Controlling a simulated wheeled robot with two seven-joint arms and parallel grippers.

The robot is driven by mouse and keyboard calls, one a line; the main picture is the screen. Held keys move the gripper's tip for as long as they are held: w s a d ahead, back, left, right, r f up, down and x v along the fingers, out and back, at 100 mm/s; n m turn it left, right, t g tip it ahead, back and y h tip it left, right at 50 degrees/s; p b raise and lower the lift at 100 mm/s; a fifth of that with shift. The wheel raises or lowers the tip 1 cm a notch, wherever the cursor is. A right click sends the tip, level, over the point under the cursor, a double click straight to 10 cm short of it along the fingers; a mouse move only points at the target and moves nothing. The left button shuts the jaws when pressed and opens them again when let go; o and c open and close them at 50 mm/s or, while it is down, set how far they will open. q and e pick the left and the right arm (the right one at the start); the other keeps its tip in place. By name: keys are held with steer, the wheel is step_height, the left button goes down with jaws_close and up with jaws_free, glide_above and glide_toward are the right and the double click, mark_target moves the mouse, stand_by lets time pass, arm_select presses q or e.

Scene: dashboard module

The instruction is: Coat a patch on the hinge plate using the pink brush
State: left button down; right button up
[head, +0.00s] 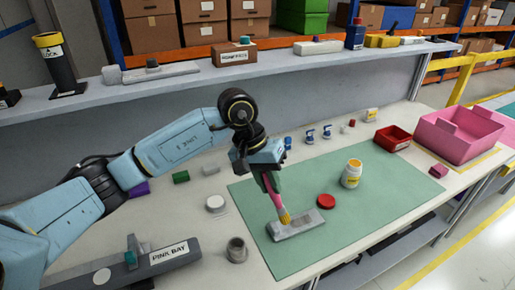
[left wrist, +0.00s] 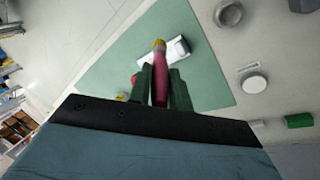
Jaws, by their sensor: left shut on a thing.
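My left gripper (head: 268,180) is shut on the pink brush (head: 275,198), which points down with its yellowish bristle end low. The bristles are at the hinge plate (head: 297,226), a light grey plate lying on the green mat. I cannot tell whether they touch it. In the left wrist view the brush (left wrist: 160,80) sits between the dark green fingers (left wrist: 160,92), and its tip overlaps the pale hinge plate (left wrist: 178,50). An open jar (head: 351,174) with yellow at its mouth stands on the mat, and a red lid (head: 326,201) lies beside it. My right gripper is out of view.
The green mat (head: 400,190) is clear at its right side. A grey cup (head: 236,250) and a white round piece (head: 215,203) stand left of it. A red tray (head: 392,138) and a pink bin (head: 459,135) stand at the right.

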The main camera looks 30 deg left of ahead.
arm_select(q)
steer(key=w+r+p, duration=0.2)
steer(key=w+r, duration=0.2)
steer(key=w, duration=0.1)
steer(key=shift+n+t, duration=0.3)
steer(key=shift+n, duration=0.2)
steer(key=x, duration=0.2)
steer(key=a+b+x, duration=0.1)
steer(key=x, duration=0.2)
steer(key=shift+f+b, duration=0.3)
steer(key=shift+f, duration=0.05)
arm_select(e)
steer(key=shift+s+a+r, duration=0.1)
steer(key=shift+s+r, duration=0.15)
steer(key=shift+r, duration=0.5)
